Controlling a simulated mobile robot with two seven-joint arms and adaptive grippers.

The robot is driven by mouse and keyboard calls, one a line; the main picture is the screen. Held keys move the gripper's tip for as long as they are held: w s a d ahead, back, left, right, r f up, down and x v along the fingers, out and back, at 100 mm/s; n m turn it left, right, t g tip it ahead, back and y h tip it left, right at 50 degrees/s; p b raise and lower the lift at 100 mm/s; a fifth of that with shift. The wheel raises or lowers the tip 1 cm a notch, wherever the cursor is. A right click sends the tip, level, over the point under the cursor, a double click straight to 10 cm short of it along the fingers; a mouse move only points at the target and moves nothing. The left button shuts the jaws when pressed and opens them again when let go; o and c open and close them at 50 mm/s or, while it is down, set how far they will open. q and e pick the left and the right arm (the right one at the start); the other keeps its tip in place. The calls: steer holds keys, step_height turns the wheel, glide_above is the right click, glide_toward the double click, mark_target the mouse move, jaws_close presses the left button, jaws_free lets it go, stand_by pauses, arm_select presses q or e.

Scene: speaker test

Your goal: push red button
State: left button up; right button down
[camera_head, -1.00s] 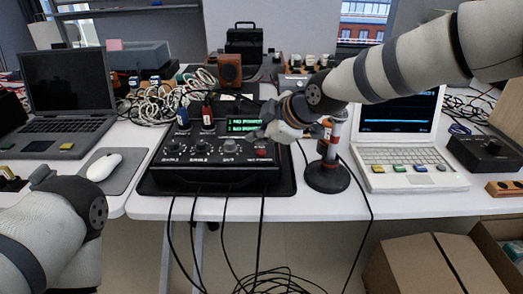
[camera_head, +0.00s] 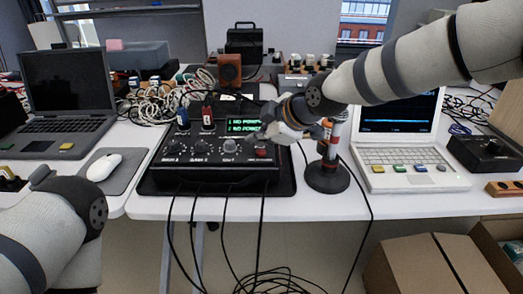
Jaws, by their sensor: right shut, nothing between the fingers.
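The black control box (camera_head: 215,178) stands on a dark mat on the white table, with knobs along its sloped face and a lit green display (camera_head: 243,126). The display text seems to read "NO POWER" on both lines. The red button (camera_head: 262,153) is at the right end of the knob row. My right gripper (camera_head: 259,135) is shut and empty, just above and behind the red button, partly over the display's right edge. Whether it touches the box is not clear. My left arm is at the lower left, its gripper out of view.
A white laptop (camera_head: 410,160) is farther right. A mouse (camera_head: 103,167) and dark laptop (camera_head: 62,95) are left. Cables hang off the front edge.

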mark_target(259, 153)
steer(key=shift+f, duration=0.3)
arm_select(q)
steer(key=shift+s+f, duration=0.1)
arm_select(e)
steer(key=shift+f, duration=0.55)
steer(key=shift+r, duration=0.1)
stand_by(0.4)
arm_select(q)
steer(key=shift+w+r, duration=0.25)
steer(key=shift+r, duration=0.05)
arm_select(e)
steer(key=shift+r, duration=0.9)
arm_select(q)
steer(key=shift+w+r+t+p, duration=0.3)
steer(key=shift+w+r+p, duration=0.4)
steer(key=shift+p, duration=0.1)
arm_select(e)
step_height(259, 153, up, 6)
